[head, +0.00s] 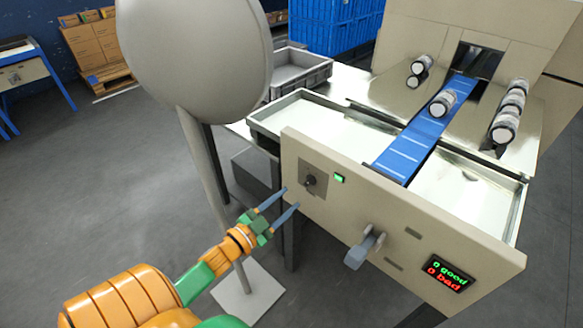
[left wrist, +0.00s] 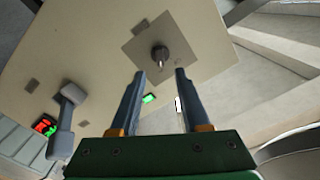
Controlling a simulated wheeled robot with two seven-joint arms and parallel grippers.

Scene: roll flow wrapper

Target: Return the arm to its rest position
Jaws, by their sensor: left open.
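My left arm comes in from the lower left in the head view. Its gripper (head: 281,201) is open and empty, with its two fingertips a little in front of the machine's beige front panel (head: 335,225). A dark knob (head: 310,181) on a grey plate is just beyond the fingertips. In the left wrist view the open fingers (left wrist: 160,78) point at the same knob (left wrist: 159,55), which is not between them. A green light (head: 339,178) glows beside the knob. My right gripper is not in view.
A grey lever (head: 364,248) sticks out of the panel, left of a display (head: 447,274) reading 0 good, 0 bad. A blue belt (head: 425,133) carries a roll (head: 442,103); several rolls lie beside it. A round-headed stand (head: 195,60) rises close to my left gripper. Open floor lies left.

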